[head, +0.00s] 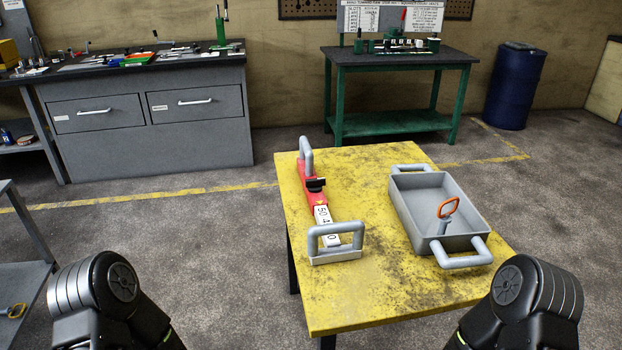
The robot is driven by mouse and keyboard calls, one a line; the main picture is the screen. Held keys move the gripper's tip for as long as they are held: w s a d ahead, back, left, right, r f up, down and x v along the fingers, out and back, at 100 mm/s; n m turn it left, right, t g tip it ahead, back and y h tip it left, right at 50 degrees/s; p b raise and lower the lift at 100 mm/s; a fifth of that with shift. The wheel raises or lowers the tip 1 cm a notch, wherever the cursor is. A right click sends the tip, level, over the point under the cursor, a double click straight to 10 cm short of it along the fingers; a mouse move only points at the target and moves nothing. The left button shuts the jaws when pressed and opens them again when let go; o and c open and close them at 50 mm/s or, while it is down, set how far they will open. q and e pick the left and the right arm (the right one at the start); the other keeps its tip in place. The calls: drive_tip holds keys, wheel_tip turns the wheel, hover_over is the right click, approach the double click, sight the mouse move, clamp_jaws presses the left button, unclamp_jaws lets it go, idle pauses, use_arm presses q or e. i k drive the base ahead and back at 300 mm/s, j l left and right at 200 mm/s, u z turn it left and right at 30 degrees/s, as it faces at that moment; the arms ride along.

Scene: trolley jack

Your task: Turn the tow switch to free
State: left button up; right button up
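I cannot make out a part clearly marked as a tow switch or a "free" setting. A long red device (313,184) lies on the yellow table (375,304), with a grey loop handle at its far end and a wider grey handle (336,232) at its near end. A black piece sits across its middle, and white plates with dark characters (322,215) lie nearer. To its right, a grey tray (466,198) with two handles holds a small grey piece with an orange loop (448,208). Neither gripper shows; only dark arm links of mine appear at the bottom corners.
A grey drawer bench (150,115) with tools stands at the back left. A green-legged bench (395,123) and a blue barrel (515,88) stand at the back right. A shelf (22,285) is at the left edge. The yellow table's near part is clear.

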sight(312, 185)
drive_tip(key=i+j+z, duration=0.1)
drive_tip(key=z, duration=2.4)
drive_tip(key=k+j, duration=0.25)
drive_tip(key=j, duration=0.2)
drive_tip(key=k+j, duration=0.2)
drive_tip(key=j, duration=0.3)
drive_tip(key=k+j+z, duration=0.1)
drive_tip(key=k+j, duration=0.15)
drive_tip(key=j, duration=0.2)
drive_tip(key=k+j, duration=0.25)
drive_tip(key=j, duration=0.2)
drive_tip(key=k+j, duration=0.25)
drive_tip(key=j, duration=0.2)
drive_tip(key=k+j, duration=0.25)
drive_tip(key=j, duration=0.2)
drive_tip(key=i+j+z, duration=0.05)
